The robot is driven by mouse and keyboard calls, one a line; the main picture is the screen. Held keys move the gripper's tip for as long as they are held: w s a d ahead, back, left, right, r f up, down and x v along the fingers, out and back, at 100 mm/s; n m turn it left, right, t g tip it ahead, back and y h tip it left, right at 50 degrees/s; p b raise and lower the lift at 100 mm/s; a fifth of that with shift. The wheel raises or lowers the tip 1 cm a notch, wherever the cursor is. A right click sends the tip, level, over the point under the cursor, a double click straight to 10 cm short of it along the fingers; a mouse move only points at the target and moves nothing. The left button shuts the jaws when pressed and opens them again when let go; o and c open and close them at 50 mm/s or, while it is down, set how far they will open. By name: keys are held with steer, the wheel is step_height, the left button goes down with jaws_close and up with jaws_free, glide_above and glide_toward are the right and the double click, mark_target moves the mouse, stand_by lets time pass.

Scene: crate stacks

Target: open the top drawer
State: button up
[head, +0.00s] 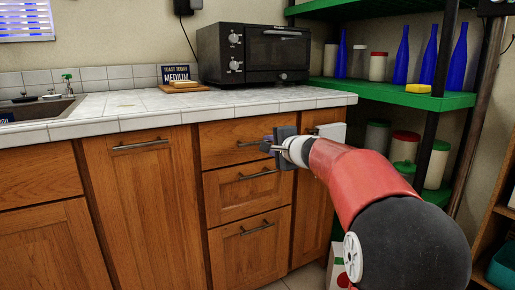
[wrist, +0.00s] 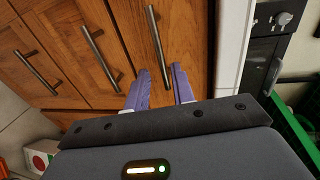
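The top drawer (head: 222,146) is a wooden front directly under the countertop, and it looks closed. Its metal bar handle (head: 247,144) is partly hidden behind my gripper (head: 268,146) at its right end. In the wrist view the top drawer's handle (wrist: 158,45) runs down towards my gripper (wrist: 160,82). The two purple fingers are apart, one on each side of the handle's near end in the picture. I cannot tell whether they touch the bar or how deep they reach around it.
Two lower drawers with handles (head: 258,174) (head: 257,228) sit below. The tiled countertop (head: 130,105) overhangs the drawers and bears a toaster oven (head: 255,53). A green shelf rack (head: 400,95) with bottles and jars stands at the right. A box (wrist: 42,158) stands on the floor.

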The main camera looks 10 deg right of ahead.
mark_target(259, 143)
steer(key=p+x, duration=0.1)
steer(key=x, duration=0.6)
steer(key=shift+w+a, duration=0.15)
jaws_close()
